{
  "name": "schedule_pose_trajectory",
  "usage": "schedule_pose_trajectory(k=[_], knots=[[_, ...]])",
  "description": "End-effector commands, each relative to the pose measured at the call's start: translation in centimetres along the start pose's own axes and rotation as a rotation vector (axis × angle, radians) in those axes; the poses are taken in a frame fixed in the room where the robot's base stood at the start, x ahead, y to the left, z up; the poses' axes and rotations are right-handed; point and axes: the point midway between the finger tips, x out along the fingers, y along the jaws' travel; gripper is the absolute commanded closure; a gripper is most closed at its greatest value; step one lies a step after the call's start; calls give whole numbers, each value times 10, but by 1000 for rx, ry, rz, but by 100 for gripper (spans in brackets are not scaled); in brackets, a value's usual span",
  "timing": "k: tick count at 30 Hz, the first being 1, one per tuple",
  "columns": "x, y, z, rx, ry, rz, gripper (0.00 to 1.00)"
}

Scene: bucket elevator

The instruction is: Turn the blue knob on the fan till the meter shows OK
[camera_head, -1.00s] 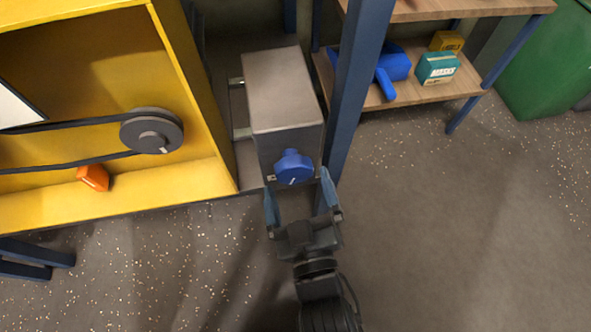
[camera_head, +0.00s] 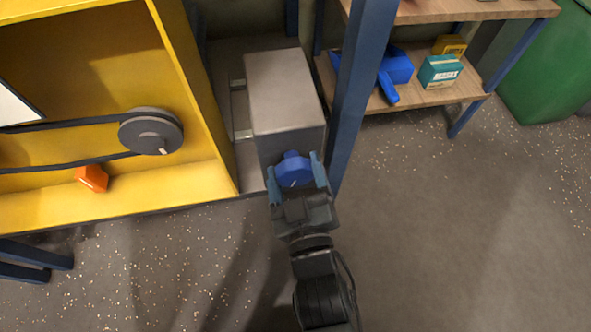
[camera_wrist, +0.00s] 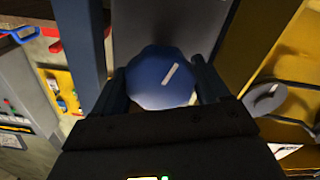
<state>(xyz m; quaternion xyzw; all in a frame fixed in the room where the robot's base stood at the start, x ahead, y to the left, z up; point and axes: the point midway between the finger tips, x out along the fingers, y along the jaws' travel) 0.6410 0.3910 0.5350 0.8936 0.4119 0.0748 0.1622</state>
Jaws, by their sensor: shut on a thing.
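The blue knob (camera_head: 293,170) sits on the front face of a grey box (camera_head: 286,92), which I take to be the fan housing. A white mark line shows on the knob. In the wrist view the knob (camera_wrist: 160,78) fills the space between the fingers, and its white line leans up to the right. My gripper (camera_head: 296,177) is shut on the knob, one blue finger on each side. It also shows in the wrist view (camera_wrist: 163,98). I cannot make out a meter reading in either view.
A yellow cabinet (camera_head: 195,75) with a belt pulley (camera_head: 151,131) and an orange piece (camera_head: 92,178) stands left of the box. A blue post (camera_head: 352,90) rises close on the right. A wooden shelf (camera_head: 440,92) and green bin (camera_head: 548,70) lie beyond. The floor at right is clear.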

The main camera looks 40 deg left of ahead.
Motion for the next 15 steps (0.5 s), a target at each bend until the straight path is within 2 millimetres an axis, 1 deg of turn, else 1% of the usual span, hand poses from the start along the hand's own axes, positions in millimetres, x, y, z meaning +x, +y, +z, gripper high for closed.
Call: schedule_pose_trajectory(k=[1,6,15], knots=[[0,0,0,0,0,0,40],[0,0,0,0,0,0,56],[0,0,-1,42,-1,0,56]])
